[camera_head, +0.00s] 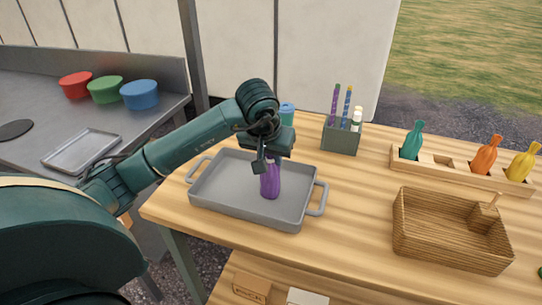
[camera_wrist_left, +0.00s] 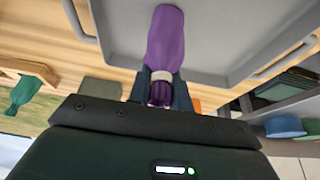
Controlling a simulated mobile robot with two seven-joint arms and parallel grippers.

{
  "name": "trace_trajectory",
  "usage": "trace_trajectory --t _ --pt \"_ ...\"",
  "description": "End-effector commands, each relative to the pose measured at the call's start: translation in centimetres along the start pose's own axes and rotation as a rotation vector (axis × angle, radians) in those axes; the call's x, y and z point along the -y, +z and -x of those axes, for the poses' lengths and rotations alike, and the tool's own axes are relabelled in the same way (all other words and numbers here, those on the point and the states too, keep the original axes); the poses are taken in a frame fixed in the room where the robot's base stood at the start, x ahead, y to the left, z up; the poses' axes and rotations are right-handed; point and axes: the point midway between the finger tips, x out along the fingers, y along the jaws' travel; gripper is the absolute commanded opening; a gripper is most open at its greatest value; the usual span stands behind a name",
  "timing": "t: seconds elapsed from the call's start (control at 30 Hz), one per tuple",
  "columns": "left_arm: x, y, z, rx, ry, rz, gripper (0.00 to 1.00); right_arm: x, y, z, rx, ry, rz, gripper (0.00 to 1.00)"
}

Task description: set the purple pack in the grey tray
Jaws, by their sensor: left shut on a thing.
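The grey tray has a handle at each end and holds nothing else that I can see. My right gripper is not in view.
A green holder (camera_head: 341,139) with tall sticks and a blue-lidded container (camera_head: 287,114) stand behind the tray. Table between tray and basket is clear.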

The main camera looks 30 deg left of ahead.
Motion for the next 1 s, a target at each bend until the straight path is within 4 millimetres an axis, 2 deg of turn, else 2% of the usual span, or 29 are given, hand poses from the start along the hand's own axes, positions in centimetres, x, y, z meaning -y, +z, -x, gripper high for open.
trace_trajectory --t 0.03,0.3,0.63,0.77,1.0 --pt "0.0 0.1 -0.2 -0.001 -0.001 0.000 0.21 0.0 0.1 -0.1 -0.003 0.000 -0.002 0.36" --pt "0.0 0.1 -0.1 0.000 0.000 0.000 0.42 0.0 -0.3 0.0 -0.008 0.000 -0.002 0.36" --pt "0.0 -0.1 0.5 -0.001 0.000 0.000 0.42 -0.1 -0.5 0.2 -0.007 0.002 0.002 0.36" --pt "0.0 -0.2 2.5 -0.006 0.000 0.000 0.42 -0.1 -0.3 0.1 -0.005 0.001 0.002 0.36" --pt "0.0 -0.2 7.8 -0.007 0.001 -0.001 0.42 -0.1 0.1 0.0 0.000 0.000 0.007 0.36"
